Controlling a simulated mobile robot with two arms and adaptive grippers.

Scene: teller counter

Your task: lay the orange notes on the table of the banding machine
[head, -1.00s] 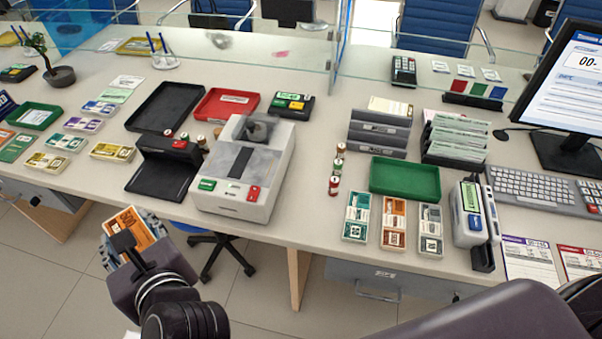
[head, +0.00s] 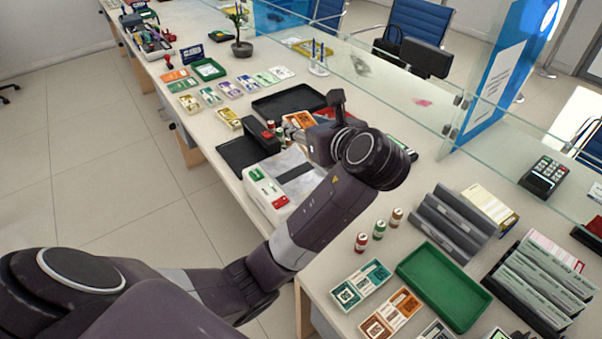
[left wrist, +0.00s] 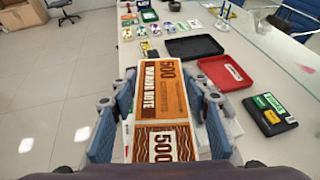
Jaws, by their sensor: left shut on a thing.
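The orange notes (head: 298,119), a bundle marked 500, are in my left gripper (head: 308,128). In the left wrist view the notes (left wrist: 163,88) lie lengthwise between the two fingers of the gripper (left wrist: 162,110), which is shut on them. The banding machine (head: 262,190), a white box with green and red labels and a dark strip on top, stands on the counter below and left of my forearm. The notes appear above its far end; the gap cannot be told. My arm and gripper hide part of it. My right gripper is not in view.
A black tray (head: 270,106) and a red tray (left wrist: 226,72) lie beyond the machine. A black stand (head: 238,152) with small stamps is beside it. A green tray (head: 440,285), other note bundles and a grey rack (head: 445,222) are at the right. A glass screen (head: 420,92) runs behind.

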